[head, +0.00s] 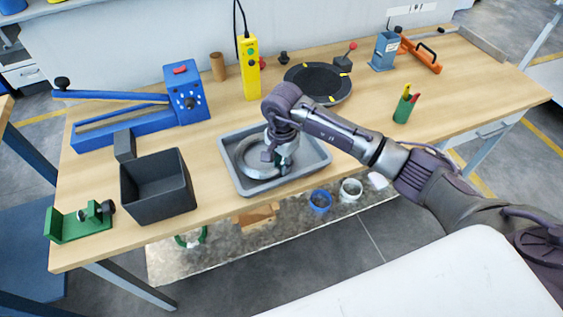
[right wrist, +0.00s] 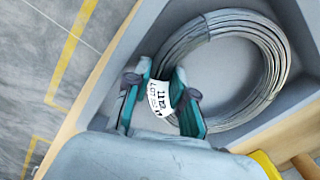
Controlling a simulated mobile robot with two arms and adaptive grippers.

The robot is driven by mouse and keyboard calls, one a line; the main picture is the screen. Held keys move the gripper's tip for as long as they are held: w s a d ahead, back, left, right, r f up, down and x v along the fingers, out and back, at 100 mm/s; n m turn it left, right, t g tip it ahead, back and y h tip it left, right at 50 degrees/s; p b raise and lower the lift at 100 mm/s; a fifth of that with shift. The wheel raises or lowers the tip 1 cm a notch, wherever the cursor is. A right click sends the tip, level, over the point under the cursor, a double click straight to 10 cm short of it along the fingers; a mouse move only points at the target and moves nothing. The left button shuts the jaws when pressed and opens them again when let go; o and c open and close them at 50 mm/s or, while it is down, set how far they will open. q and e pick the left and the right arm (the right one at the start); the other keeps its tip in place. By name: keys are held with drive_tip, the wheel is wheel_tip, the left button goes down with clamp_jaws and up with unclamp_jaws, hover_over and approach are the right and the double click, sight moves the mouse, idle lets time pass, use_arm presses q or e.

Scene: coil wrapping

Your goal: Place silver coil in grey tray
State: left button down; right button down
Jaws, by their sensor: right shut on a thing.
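The silver coil (head: 254,174) lies flat inside the grey tray (head: 309,156) on the workbench. In the right wrist view the coil (right wrist: 277,82) is a ring of many wire turns, with a white printed tag (right wrist: 158,97) on its near side. My right gripper (head: 277,158) reaches down into the tray from above. In the right wrist view its teal fingers (right wrist: 162,78) stand on either side of the coil's tagged part, shut on it. The coil appears to rest on the tray (right wrist: 128,58) floor; any small gap beneath is hidden. My left gripper is out of view.
A dark open box (head: 158,190) stands left of the tray. A blue lever tool (head: 187,95), a yellow control pendant (head: 249,70) and a black round plate (head: 318,82) are behind. A green holder (head: 403,108) stands right. Free bench top lies right of the tray.

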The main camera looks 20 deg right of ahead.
drive_tip(key=shift+f, duration=0.45)
drive_tip(key=shift+w+f, duration=0.1)
drive_tip(key=c, duration=1.3)
unclamp_jaws()
drive_tip(key=shift+o, duration=0.2)
